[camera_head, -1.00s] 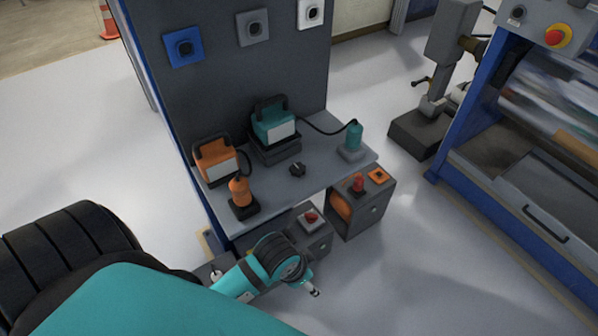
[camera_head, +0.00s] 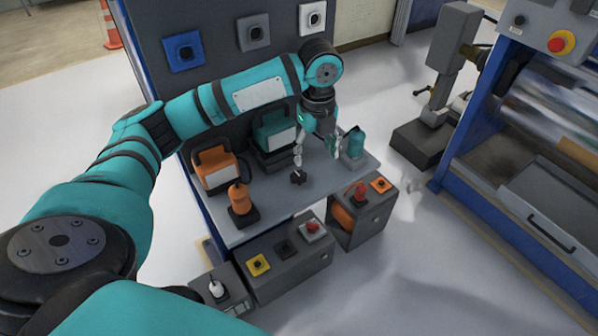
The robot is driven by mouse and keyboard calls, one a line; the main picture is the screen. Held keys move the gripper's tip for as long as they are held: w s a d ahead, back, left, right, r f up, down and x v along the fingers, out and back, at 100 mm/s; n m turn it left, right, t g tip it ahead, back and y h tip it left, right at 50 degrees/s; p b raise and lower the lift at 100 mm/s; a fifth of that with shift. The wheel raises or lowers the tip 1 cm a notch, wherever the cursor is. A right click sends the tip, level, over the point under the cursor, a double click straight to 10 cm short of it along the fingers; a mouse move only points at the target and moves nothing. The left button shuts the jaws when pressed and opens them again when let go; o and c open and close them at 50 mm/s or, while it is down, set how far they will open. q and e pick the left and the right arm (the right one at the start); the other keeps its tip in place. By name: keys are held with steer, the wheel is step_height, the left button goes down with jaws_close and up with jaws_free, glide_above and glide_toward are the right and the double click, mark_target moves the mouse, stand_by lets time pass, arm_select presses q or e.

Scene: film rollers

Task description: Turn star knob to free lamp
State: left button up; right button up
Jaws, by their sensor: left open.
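A small black star-shaped knob (camera_head: 298,177) sits on the grey bench top (camera_head: 275,197), near its middle. My left gripper (camera_head: 317,158) hangs over the bench, pointing down, with its fingers spread and nothing between them. Its left fingertip shows just above the knob in the picture; I cannot tell whether they touch. A teal lamp-like unit (camera_head: 273,132) with a handle stands behind, partly hidden by my left arm. An orange lamp-like unit (camera_head: 213,168) and an orange cylinder (camera_head: 239,197) stand at the left. My right gripper is out of view.
A dark panel (camera_head: 220,60) with square sockets rises behind. A blue-framed machine (camera_head: 520,190) stands at right.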

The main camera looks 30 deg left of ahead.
arm_select(q)
glide_toward(299, 176)
steer(key=shift+m, duration=0.4)
step_height(299, 176, down, 9)
steer(key=shift+w+b, duration=0.15)
steer(key=shift+b, duration=0.15)
steer(key=shift+r, duration=0.1)
steer(key=c, duration=1.2)
